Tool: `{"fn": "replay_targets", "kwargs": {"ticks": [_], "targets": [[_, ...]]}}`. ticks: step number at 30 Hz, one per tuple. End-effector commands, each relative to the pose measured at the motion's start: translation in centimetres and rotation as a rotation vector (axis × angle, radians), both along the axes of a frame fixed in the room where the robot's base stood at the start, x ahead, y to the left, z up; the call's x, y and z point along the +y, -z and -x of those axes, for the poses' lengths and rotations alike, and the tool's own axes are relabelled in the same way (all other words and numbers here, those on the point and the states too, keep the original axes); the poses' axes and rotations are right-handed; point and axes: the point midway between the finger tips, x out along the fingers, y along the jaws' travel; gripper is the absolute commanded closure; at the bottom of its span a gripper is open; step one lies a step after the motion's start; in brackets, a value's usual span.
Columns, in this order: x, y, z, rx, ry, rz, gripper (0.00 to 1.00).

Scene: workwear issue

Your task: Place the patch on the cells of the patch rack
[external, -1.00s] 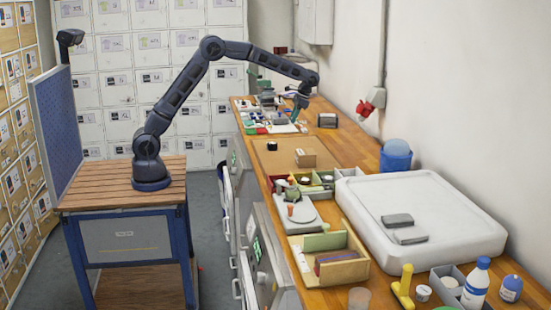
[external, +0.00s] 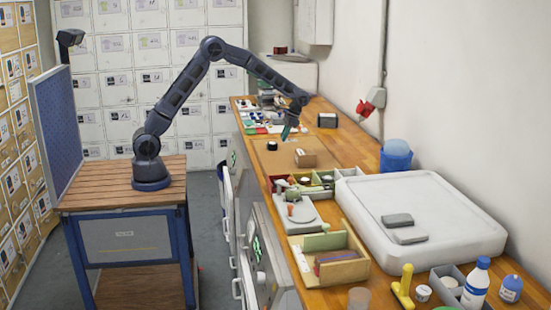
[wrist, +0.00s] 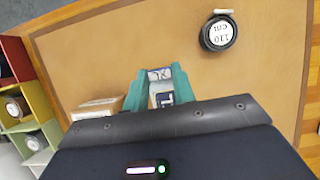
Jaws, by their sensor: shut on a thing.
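My gripper (external: 287,134) hangs over the brown board in the middle of the bench. In the wrist view its teal fingers (wrist: 160,82) are shut on a small pale patch (wrist: 160,74) with dark lettering. The patch's lower part lies between the fingers and its full outline is hidden. In the external view the patch is too small to make out. A flat group of small coloured pieces (external: 254,130) lies at the far end of the bench, left of and beyond my gripper; I cannot tell whether it is the patch rack.
The brown board (wrist: 90,60) is mostly bare. A black round roll marked 110 cm (wrist: 219,33) and a cardboard box (wrist: 97,108) lie on it. A compartment tray (external: 322,181) stands nearer the camera. A large white tray (external: 440,195) is at right.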

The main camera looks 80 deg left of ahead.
Motion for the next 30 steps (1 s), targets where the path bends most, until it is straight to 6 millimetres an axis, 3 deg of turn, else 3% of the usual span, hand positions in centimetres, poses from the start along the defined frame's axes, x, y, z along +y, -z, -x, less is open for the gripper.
{"fn": "replay_targets", "kwargs": {"ticks": [3,13,20,30], "targets": [[0.0,2.1,0.0,0.002,0.0,0.0,0.95],[0.0,4.3,0.0,0.0,0.0,0.0,0.95],[0.0,7.3,0.0,0.001,0.0,0.0,0.95],[0.0,7.7,0.0,0.0,0.0,0.0,0.95]]}}
